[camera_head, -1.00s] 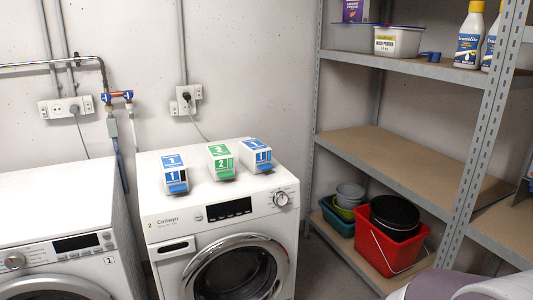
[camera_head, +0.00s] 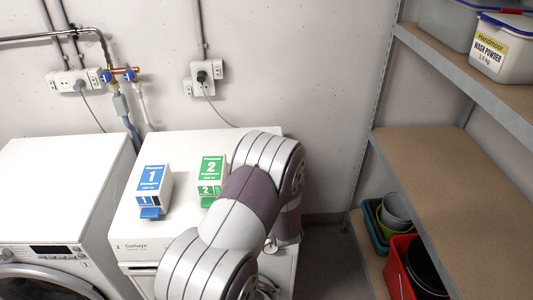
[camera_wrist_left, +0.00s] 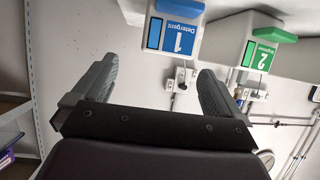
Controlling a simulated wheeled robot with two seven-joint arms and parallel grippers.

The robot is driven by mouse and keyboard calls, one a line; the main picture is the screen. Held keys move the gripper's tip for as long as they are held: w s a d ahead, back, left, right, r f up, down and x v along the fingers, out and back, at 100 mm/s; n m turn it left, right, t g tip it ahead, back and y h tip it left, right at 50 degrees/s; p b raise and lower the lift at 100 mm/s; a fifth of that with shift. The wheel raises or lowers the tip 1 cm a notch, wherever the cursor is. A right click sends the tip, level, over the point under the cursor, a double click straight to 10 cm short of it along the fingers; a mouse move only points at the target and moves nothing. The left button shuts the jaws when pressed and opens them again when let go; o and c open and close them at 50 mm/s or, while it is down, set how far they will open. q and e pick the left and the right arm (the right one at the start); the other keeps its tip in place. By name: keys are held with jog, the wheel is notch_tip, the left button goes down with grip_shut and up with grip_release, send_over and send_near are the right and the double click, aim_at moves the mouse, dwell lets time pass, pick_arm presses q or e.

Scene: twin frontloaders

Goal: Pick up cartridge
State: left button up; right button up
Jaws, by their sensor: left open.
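In the head view a white cartridge with a blue "1" label (camera_head: 150,184) and one with a green "2" label (camera_head: 210,174) stand on the right-hand washing machine (camera_head: 133,232). My arm covers the spot to their right and hides the second blue cartridge there. In the left wrist view, which looks upside down, that blue "1 Detergent" cartridge (camera_wrist_left: 178,32) is ahead of my open, empty left gripper (camera_wrist_left: 155,84), near the top edge. The green cartridge also shows there (camera_wrist_left: 260,50). The fingers are apart from both. My right gripper is not in view.
Another washing machine (camera_head: 62,180) stands at the left. Shelves (camera_head: 430,178) at the right hold a wash powder tub (camera_head: 502,50), a red bucket (camera_head: 398,270) and a teal basin (camera_head: 370,235). Wall pipes and sockets are behind the machines.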

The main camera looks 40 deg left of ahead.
pick_arm(q)
jog(key=x, duration=0.7)
jog(key=shift+a, duration=0.6)
jog(key=x, duration=0.1)
jog(key=p+x, duration=0.1)
jog(key=x, duration=0.1)
jog(key=shift+s+a, duration=0.1)
jog(key=shift+a, duration=0.4)
jog(key=shift+w+a+f, duration=0.15)
jog(key=shift+w+f, duration=0.1)
jog(key=shift+w, duration=0.05)
jog(key=shift+r, duration=0.1)
jog(key=c, duration=0.8)
jog(key=shift+w+r, duration=0.1)
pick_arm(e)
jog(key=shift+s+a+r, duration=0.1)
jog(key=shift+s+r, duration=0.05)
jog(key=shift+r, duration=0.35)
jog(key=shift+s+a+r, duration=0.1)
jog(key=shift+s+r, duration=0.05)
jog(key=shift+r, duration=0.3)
